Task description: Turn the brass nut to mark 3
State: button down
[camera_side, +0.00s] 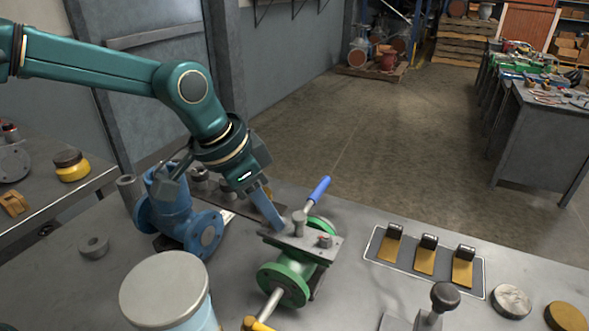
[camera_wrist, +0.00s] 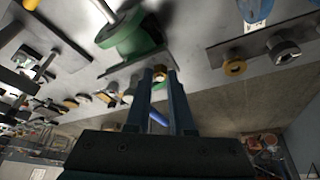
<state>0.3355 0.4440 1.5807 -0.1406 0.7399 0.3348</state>
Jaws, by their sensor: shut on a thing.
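My gripper (camera_wrist: 160,75) is shut on a small brass-coloured piece (camera_wrist: 159,70), which I take to be the brass nut, at the edge of a flat grey plate. The nut is hidden behind a blue finger in the side view, where my gripper (camera_side: 277,226) reaches down at a tilt to the plate's left end. The plate (camera_side: 318,252) lies on top of a green flanged valve (camera_side: 284,285), also seen in the wrist view (camera_wrist: 130,42). I cannot make out any numbered marks.
A copper-coloured nut (camera_side: 325,240) and a grey post (camera_side: 299,224) stand on the plate. A blue-handled lever (camera_side: 319,190) rises behind it. A blue valve body (camera_side: 185,222) stands close left of my gripper. A tray with brass hinged pieces (camera_side: 425,262) lies right.

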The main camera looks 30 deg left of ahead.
dwell(0.4)
jog(key=c, duration=0.8)
grip_release()
jog(key=shift+r, duration=0.1)
jog(key=v, duration=0.5)
jog(key=shift+s, duration=0.1)
